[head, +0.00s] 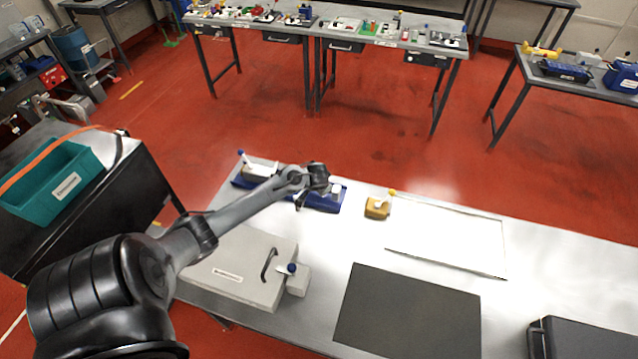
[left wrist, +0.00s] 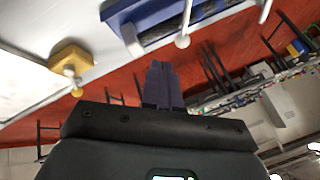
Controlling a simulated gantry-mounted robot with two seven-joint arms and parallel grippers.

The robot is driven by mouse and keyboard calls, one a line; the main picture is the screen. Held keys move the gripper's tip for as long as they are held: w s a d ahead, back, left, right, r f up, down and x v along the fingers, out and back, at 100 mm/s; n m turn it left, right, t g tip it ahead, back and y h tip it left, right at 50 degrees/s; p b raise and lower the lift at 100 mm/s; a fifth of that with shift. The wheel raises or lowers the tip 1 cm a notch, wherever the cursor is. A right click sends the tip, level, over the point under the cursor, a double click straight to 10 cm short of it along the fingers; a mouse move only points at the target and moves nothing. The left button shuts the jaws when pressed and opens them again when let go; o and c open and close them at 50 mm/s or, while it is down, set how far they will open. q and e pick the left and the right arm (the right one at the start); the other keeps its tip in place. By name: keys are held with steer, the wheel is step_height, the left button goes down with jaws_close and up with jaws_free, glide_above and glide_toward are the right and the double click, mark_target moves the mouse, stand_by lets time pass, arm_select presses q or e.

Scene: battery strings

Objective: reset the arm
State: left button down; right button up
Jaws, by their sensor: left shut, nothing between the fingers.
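My left arm reaches in from the left over the white table (head: 560,260). Its gripper (head: 301,201) hangs over the blue fixture (head: 328,204) near the table's far edge. The gripper is shut and empty; its closed fingers (left wrist: 163,84) show in the left wrist view. The blue fixture (left wrist: 150,17) is also there, apart from the fingers in the picture, with white knobbed levers. The gripper and forearm hide part of the fixture in the head view. My right gripper is not in view.
A yellow block (head: 377,209) with a lever stands beside a white panel (head: 450,243). A grey lidded box (head: 235,270) lies under my forearm. A dark mat (head: 408,312) lies in front, and a black case (head: 585,338) sits at the right. A teal bin (head: 50,183) stands left.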

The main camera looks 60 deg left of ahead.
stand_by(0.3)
arm_select(q)
steer(key=s+d+f+g+h+p, duration=0.1)
steer(key=s+d+f+p, duration=0.2)
steer(key=s+d+f, duration=0.3)
steer(key=s+d+r+m+h+p, duration=0.15)
steer(key=s+d+p, duration=0.45)
steer(key=d, duration=1)
steer(key=s+d+r+h, duration=0.3)
steer(key=s+d+r, duration=0.4)
steer(key=d+r, duration=0.5)
steer(key=s+d+r+m+t+p, duration=0.1)
steer(key=d+r, duration=0.4)
steer(key=r, duration=0.5)
steer(key=shift+s+d+r+m, duration=0.15)
steer(key=shift+r+m, duration=0.25)
steer(key=shift+m, duration=0.25)
steer(key=shift+h, duration=0.25)
